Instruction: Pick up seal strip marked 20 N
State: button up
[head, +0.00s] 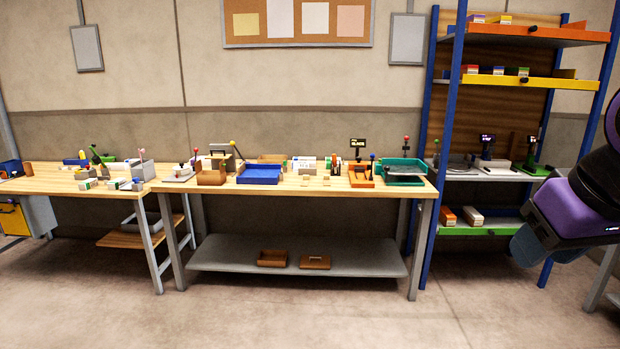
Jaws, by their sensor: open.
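I cannot pick out a seal strip marked 20 N; the small items on the benches are too far off for their markings to be read. Part of my purple and black arm shows at the right edge of the head view, in front of the shelf rack. The fingertips of my gripper do not show.
A wooden workbench (310,187) holds a blue tray (260,174), an orange tray (361,176) and a teal tray (403,172). Another cluttered bench (60,183) adjoins it at left. A shelf rack (489,231) stands at right. The floor (300,315) in front is clear.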

aim_at(306, 178)
jog(key=i+l, duration=0.1)
jog(key=i, duration=0.5)
jog(key=i+l+u, duration=0.1)
jog(key=i, duration=0.45)
jog(key=i+l, duration=0.15)
jog(key=i, duration=0.45)
jog(key=i+l+u, duration=0.1)
jog(key=i, duration=0.45)
jog(key=i+l, duration=0.2)
jog(key=i, duration=0.4)
